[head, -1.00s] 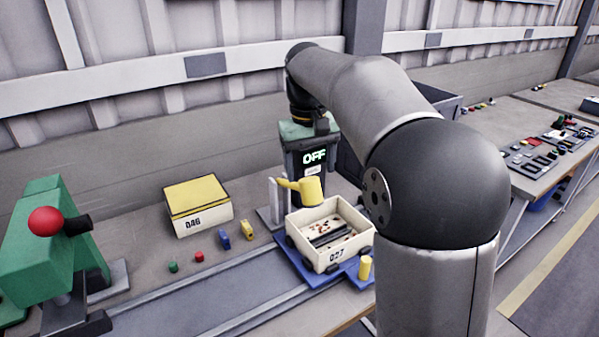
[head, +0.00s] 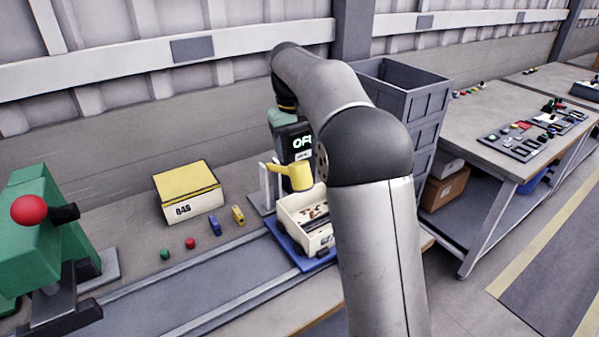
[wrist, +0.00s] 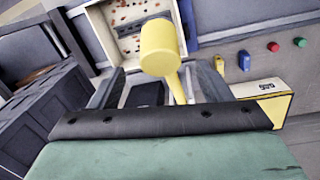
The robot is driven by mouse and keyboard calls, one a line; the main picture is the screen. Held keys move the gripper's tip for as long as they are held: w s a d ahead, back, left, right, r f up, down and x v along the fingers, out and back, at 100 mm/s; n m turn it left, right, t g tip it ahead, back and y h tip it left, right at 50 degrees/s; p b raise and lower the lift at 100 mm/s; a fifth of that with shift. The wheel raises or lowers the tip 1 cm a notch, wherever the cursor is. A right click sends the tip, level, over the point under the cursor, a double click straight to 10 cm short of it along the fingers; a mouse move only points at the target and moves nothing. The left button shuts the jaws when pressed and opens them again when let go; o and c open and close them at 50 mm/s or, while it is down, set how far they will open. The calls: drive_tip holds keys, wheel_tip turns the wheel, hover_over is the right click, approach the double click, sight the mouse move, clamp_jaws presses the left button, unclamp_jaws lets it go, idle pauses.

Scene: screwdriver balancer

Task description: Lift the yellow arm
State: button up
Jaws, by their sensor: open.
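The yellow arm (head: 294,177) is a thick cylinder on a thin handle, held at a light grey stand (head: 265,188) in the head view.
A cream box with a yellow lid (head: 188,192) and several small coloured blocks (head: 214,225) lie left of the stand. A green device with a red ball (head: 28,210) stands far left. Grey crates (head: 415,95) stand right, behind my arm.

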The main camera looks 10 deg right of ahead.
sight(299, 164)
drive_tip(key=f, duration=0.7)
drive_tip(key=shift+d+f, duration=0.1)
drive_tip(key=shift+d, duration=0.25)
drive_tip(key=c, duration=1.3)
drive_tip(key=shift+c, duration=0.3)
